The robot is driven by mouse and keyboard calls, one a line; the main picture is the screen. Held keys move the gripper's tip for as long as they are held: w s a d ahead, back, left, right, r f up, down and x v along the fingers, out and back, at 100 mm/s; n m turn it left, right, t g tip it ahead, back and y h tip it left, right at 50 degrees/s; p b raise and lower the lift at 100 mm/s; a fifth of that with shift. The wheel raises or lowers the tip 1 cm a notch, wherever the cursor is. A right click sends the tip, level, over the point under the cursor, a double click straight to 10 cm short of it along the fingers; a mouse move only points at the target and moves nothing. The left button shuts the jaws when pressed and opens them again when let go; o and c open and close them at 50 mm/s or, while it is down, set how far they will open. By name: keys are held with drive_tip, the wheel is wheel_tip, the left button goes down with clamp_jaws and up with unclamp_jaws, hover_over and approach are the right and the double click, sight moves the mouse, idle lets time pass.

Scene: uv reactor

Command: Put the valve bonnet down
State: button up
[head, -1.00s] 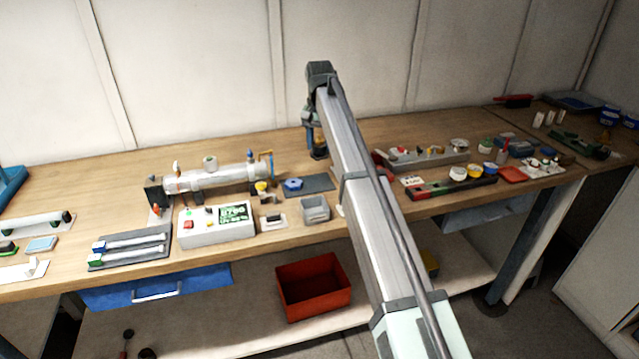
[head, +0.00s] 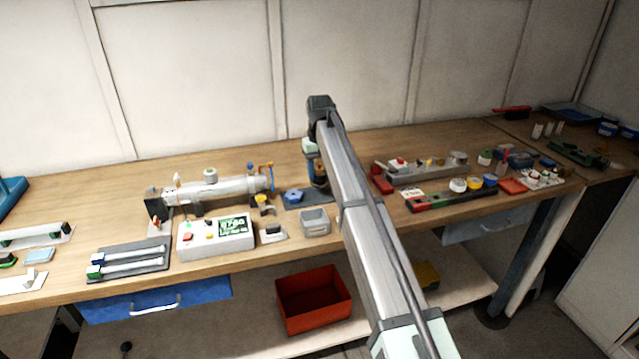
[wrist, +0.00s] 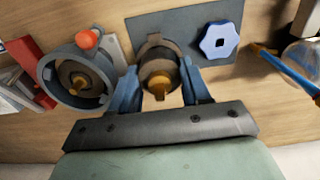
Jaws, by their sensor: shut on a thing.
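My gripper (wrist: 159,72) is shut on the valve bonnet (wrist: 157,84), a round dark-grey and brown part with a brass-coloured stem, held between two blue fingers. In the wrist view the bonnet is over the left end of a grey mat (wrist: 187,26). I cannot tell whether it touches the mat. A blue handwheel (wrist: 220,42) with a square hole lies on the mat, right of the bonnet. In the head view my gripper (head: 317,172) is low over the right part of the mat (head: 322,200), with the handwheel (head: 293,196) to its left. My arm hides part of this area.
In the wrist view a grey ring-shaped part (wrist: 52,82) with a red knob stands close left of my gripper. In the head view a small grey bin (head: 314,222) stands in front of the mat.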

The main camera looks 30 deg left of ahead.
sight(319, 174)
drive_tip(key=shift+f, duration=2.1)
drive_tip(key=shift+f, duration=0.15)
drive_tip(key=o, duration=1)
wheel_tip(319, 174, up, 12)
drive_tip(key=shift+r, duration=0.2)
